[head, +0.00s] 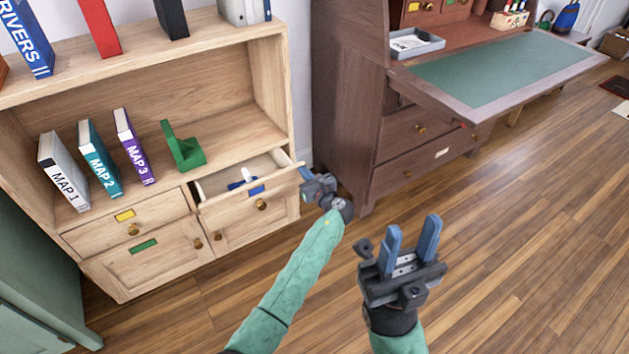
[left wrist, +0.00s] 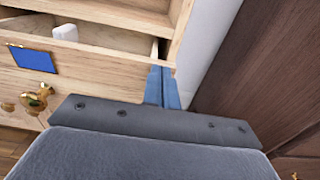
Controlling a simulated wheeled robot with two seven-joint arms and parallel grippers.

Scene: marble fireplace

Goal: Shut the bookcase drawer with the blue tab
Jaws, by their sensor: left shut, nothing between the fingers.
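The light wood bookcase (head: 225,58) stands at the left. Its drawer with the blue tab (head: 257,189) is pulled partly open, with a round brass knob on its front. Something blue and white lies inside. In the left wrist view the blue tab (left wrist: 33,60) and knob show at the left. My left gripper (head: 304,173) is shut and empty at the right end of the drawer front. Its fingertips (left wrist: 162,80) look close to or touching that end; I cannot tell which. My right gripper (head: 412,227) is open and empty above the floor, well right of the drawer.
A yellow-tab drawer (head: 124,215) beside it looks shut. Map books (head: 98,165) and a green bookend (head: 182,147) stand on the shelf above. A dark wood desk (head: 345,90) with an open green leaf stands just right. The wooden floor in front is clear.

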